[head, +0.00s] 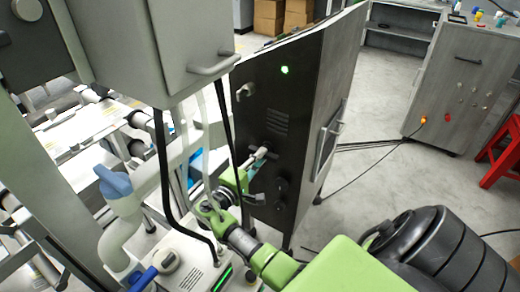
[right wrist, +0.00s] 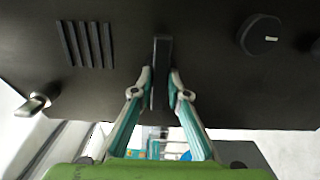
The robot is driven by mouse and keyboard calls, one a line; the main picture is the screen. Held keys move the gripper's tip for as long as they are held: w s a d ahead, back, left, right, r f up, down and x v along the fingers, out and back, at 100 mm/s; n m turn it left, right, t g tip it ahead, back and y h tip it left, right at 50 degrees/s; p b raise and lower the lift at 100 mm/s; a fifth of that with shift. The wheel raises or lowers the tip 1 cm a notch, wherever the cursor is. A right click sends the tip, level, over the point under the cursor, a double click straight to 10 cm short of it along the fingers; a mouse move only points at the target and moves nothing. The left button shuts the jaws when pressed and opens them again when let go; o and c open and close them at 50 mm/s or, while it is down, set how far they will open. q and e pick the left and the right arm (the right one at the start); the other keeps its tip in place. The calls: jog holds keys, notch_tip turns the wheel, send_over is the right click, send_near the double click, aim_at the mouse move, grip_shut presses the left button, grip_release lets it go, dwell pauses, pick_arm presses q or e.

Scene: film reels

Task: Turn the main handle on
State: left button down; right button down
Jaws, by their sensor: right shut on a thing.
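The main handle is a black bar (right wrist: 161,72) on the dark front panel (head: 313,90) of an upright cabinet. In the right wrist view the bar stands upright in the picture, between the two fingers. My right gripper (right wrist: 161,88), with grey and teal fingers, is shut on it. In the head view my right gripper (head: 262,156) is at the panel, below the vent slots, and mostly hides the handle. A small green light (head: 285,69) glows near the panel's top. My left gripper is not in view.
The panel also carries a metal latch (head: 245,91), vent slots (head: 277,122) and a round black knob (right wrist: 262,35). A grey machine box (head: 160,45) hangs close at the upper left. A grey cabinet (head: 455,85) and red stool (head: 502,150) stand right. Floor between is mostly clear, with cables.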

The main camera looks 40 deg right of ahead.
jog(key=shift+f, duration=0.1)
jog(key=c, duration=2)
grip_release()
jog(key=shift+o, duration=0.2)
jog(key=v, duration=1.2)
